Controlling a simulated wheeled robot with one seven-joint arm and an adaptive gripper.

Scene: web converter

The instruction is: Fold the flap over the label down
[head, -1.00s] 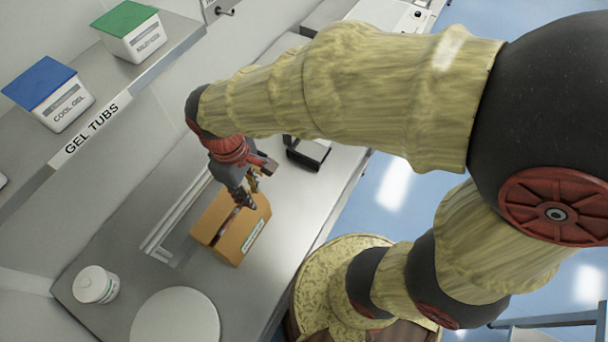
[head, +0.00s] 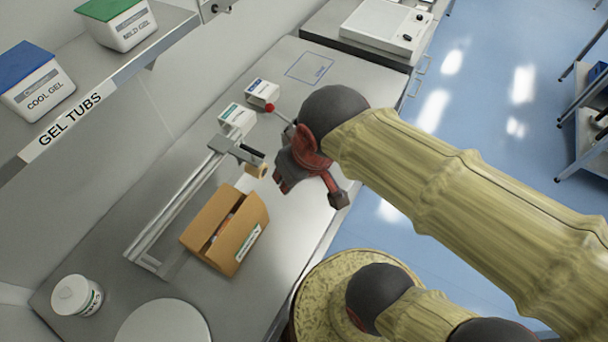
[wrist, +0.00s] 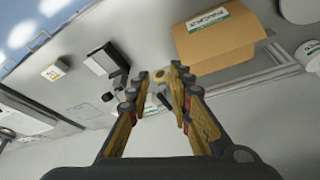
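A brown cardboard box (head: 208,222) stands on the grey bench, with a white-and-green label (head: 248,243) on its right side. The flap on the label side (head: 243,218) lies over the top, and a dark gap separates it from the opposite flap. Whether it is fully flat I cannot tell. In the wrist view the box (wrist: 220,45) is at upper right, its label (wrist: 208,18) facing the camera. My gripper (head: 305,185) is beyond the box, up and right of it, apart from it. Its fingers (wrist: 160,80) are spread with nothing held.
A metal rail (head: 180,210) runs left of the box, with a tan roll (head: 257,169) near its far end. Small white cartons (head: 237,119) stand beyond. A white tub (head: 77,295) and round white disc (head: 165,325) are nearer. A shelf with gel tubs (head: 42,88) overhangs left.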

